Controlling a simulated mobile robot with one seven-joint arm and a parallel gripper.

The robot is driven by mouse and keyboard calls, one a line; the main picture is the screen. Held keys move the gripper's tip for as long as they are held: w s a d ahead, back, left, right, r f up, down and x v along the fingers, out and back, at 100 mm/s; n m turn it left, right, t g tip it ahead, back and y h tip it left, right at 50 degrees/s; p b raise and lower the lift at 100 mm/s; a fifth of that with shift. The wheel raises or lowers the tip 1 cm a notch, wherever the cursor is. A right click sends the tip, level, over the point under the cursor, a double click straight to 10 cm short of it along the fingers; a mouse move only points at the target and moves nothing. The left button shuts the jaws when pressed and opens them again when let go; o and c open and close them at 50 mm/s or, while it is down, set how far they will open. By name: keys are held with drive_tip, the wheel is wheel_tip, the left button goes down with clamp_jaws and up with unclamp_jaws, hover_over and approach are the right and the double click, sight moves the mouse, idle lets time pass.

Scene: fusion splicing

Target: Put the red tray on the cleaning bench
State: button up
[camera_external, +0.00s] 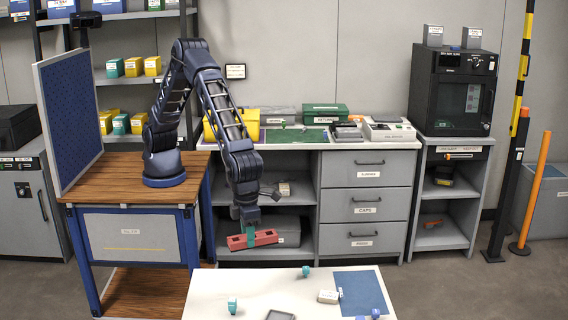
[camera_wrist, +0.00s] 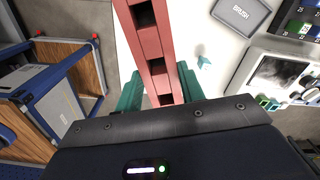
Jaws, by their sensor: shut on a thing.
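The red tray (camera_external: 265,238) is a long narrow bar with square openings. My gripper (camera_external: 250,228) points down and is shut across it, holding it in the air in front of the grey shelves, just behind the far edge of a white-topped bench (camera_external: 215,286). In the wrist view the red tray (camera_wrist: 151,43) runs away from me between the green fingers of my gripper (camera_wrist: 160,88). The white bench (camera_wrist: 212,35) lies below and to the right there. No readable label shows which surface is the cleaning bench.
A grey tray marked BRUSH (camera_wrist: 241,15), a blue mat (camera_external: 361,291) and several small items stand on the white bench. The wooden-topped workbench (camera_external: 115,170) is at left; a drawer counter (camera_external: 368,175) is behind.

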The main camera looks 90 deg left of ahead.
wheel_tip(320, 180, down, 16)
drive_tip(key=shift+f, duration=0.1)
idle(0.5)
drive_tip(key=o, duration=1.1)
drive_tip(key=shift+f, duration=0.15)
wheel_tip(320, 180, up, 12)
drive_tip(key=shift+r, duration=0.2)
